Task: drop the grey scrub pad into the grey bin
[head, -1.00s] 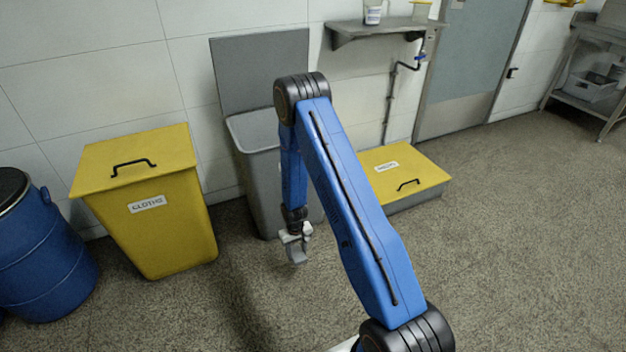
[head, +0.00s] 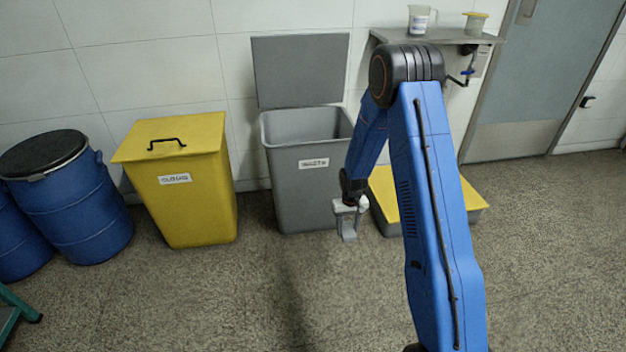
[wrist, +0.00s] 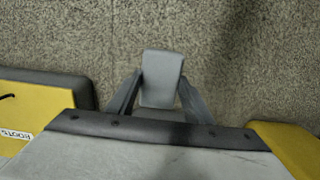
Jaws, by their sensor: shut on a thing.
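The grey scrub pad (head: 348,232) is a small grey block hanging below my gripper (head: 349,212) in the head view. In the wrist view my gripper (wrist: 160,92) has a finger on each side of the pad (wrist: 162,75), shut on it. The grey bin (head: 301,190) stands against the wall with a white label that seems to read WASTE. Its lid (head: 300,70) is raised upright behind it, and its top is open. My gripper and the pad show low, beside the bin's right front side, below its rim and outside it. The bin's floor is hidden.
A yellow closed bin (head: 185,205) stands left of the grey bin, with blue drums (head: 80,205) further left. A low yellow-lidded box (head: 385,195) is partly behind my arm. A shelf (head: 435,37) with containers hangs above. The floor in front is open.

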